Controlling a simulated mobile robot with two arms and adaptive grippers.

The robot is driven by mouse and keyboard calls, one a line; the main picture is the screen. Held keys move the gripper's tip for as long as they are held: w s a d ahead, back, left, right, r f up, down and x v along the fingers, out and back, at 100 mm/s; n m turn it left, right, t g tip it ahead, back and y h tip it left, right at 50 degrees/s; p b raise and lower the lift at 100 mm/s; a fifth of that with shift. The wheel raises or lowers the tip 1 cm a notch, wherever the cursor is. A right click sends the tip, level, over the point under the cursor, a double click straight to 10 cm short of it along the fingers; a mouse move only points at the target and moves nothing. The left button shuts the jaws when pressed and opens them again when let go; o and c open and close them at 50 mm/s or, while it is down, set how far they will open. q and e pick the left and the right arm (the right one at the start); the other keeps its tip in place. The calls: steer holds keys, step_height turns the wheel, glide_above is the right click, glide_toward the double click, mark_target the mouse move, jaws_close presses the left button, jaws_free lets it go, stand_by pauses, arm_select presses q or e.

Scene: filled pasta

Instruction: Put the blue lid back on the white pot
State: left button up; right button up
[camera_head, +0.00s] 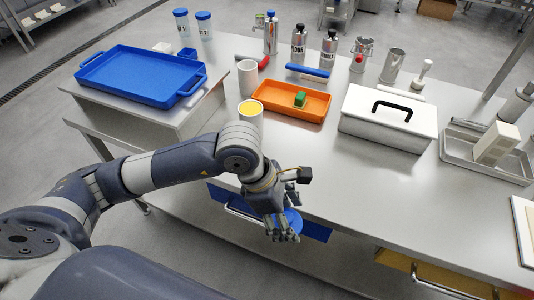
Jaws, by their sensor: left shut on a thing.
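The white pot (251,121) stands open near the front edge of the table, with yellow filling showing at its top. It is partly hidden behind my left arm. The blue lid (294,220) is round and is held in my left gripper (284,234), in front of the table's front edge. My left gripper is shut on the lid and hides part of it. The lid is apart from the pot, to the lower right of it. My right gripper is not in view.
An orange tray (285,112) with a green block (300,99) lies right of the pot. A white cylinder (247,78) stands behind the pot. A white box with a black handle (362,126) stands farther right. A blue tray (140,87) is at left. The table front is clear.

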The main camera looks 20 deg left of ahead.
arm_select(q)
steer(key=a+m+g, duration=0.1)
steer(key=m, duration=0.2)
steer(key=shift+a, duration=0.2)
steer(key=m, duration=0.1)
steer(key=a+m+g, duration=0.1)
steer(key=m, duration=0.1)
steer(key=shift+a+r+m+g, duration=0.15)
steer(key=shift+a+m+g, duration=0.15)
steer(key=shift+m, duration=0.1)
steer(key=a+r+m+g+y, duration=0.3)
steer(key=a+r+m, duration=0.3)
steer(key=m, duration=0.7)
steer(key=shift+w+a+r+m+y, duration=0.2)
steer(key=shift+a+m+y, duration=0.2)
steer(key=shift+a+y, duration=0.55)
steer(key=shift+a+h, duration=0.15)
steer(key=shift+h, duration=0.1)
